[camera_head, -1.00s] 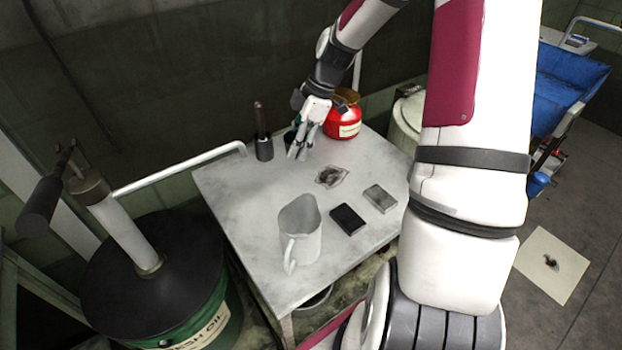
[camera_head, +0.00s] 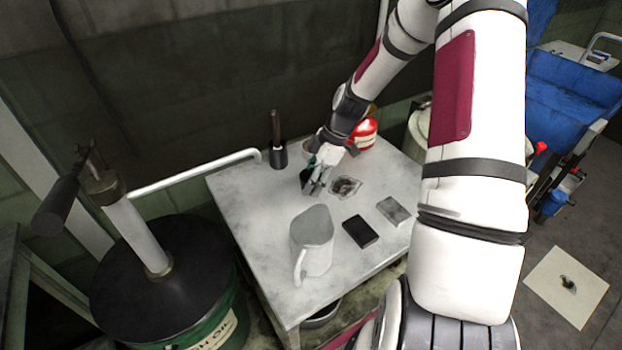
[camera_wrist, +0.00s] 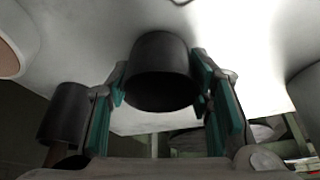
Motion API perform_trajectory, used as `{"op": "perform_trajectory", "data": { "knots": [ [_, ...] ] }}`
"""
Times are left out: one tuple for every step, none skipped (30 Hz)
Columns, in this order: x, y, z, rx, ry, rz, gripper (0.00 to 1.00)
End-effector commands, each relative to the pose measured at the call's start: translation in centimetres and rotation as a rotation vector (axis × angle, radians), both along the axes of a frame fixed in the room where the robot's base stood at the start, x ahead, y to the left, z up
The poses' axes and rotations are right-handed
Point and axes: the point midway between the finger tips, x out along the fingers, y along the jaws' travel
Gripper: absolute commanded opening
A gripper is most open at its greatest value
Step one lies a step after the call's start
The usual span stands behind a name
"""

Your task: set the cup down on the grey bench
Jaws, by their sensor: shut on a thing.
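My gripper (camera_head: 316,188) is over the back middle of the grey bench (camera_head: 255,215). It is shut on a dark, round cup, which shows between the two teal-padded fingers in the wrist view (camera_wrist: 160,75). In the head view the cup is mostly hidden by my fingers, with a dark part (camera_head: 305,175) showing at their left. The bench top fills much of the upper wrist view. I cannot tell whether the cup touches the bench.
A white jug (camera_head: 312,245) stands at the bench's front. The left-middle top is bare.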

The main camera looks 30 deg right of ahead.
Motion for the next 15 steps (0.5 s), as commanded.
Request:
{"op": "perform_trajectory", "data": {
  "knots": [
    [0.0, 0.0, -0.08, 0.0, 0.0, 0.0, 0.19],
    [0.0, 0.0, -0.16, 0.0, 0.0, 0.0, 0.19],
    [-0.01, 0.01, -0.29, 0.001, 0.001, -0.001, 0.19],
    [-0.01, 0.0, -0.33, 0.0, 0.001, -0.001, 0.49],
    [-0.01, -0.01, -0.29, 0.0, 0.0, 0.0, 0.56],
    [-0.01, 0.0, -0.27, 0.0, 0.0, 0.0, 0.65],
    [-0.01, 0.0, -0.27, 0.0, 0.0, 0.0, 0.67],
    [-0.01, 0.0, -0.27, 0.0, 0.0, 0.0, 0.67],
    [0.0, -0.01, -0.26, 0.0, 0.0, 0.0, 0.67],
    [0.0, -0.01, -0.26, 0.0, 0.0, 0.0, 0.67],
    [0.0, 0.0, -0.26, 0.0, 0.0, 0.0, 0.67],
    [0.0, 0.0, -0.26, 0.0, 0.0, 0.0, 0.67],
    [0.0, 0.0, -0.26, 0.0, 0.0, 0.0, 0.67],
    [0.0, 0.0, -0.25, 0.0, 0.0, 0.0, 0.67],
    [0.0, 0.0, -0.23, 0.0, 0.0, 0.0, 0.67]
  ]
}}
